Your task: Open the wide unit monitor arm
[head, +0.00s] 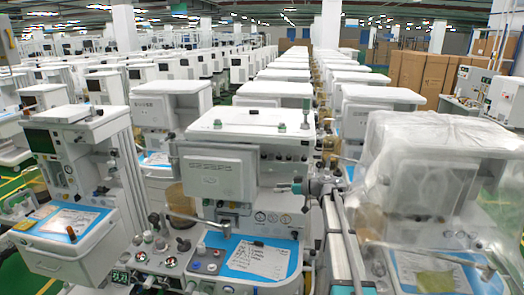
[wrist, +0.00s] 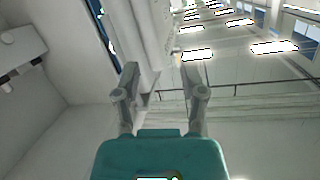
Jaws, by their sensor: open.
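The wide unit (head: 245,135) is the white cart in the middle of the head view. A flat white panel (head: 213,172), which looks like its monitor, is on its front left, facing me. The joint or bracket of the monitor arm behind it cannot be made out. My gripper (head: 284,188) is in front of the unit, just right of the panel and pointing left; a gap to the panel seems to remain, but contact is hard to judge. In the wrist view my gripper (wrist: 159,82) has its two fingers apart with nothing visible between them.
Below the panel are gauges and a blue work surface (head: 255,256) with a paper. A narrower cart (head: 75,190) stands on the left. A plastic-covered cart (head: 430,180) stands close on the right. Rows of carts fill the back. Little free room shows beside the unit.

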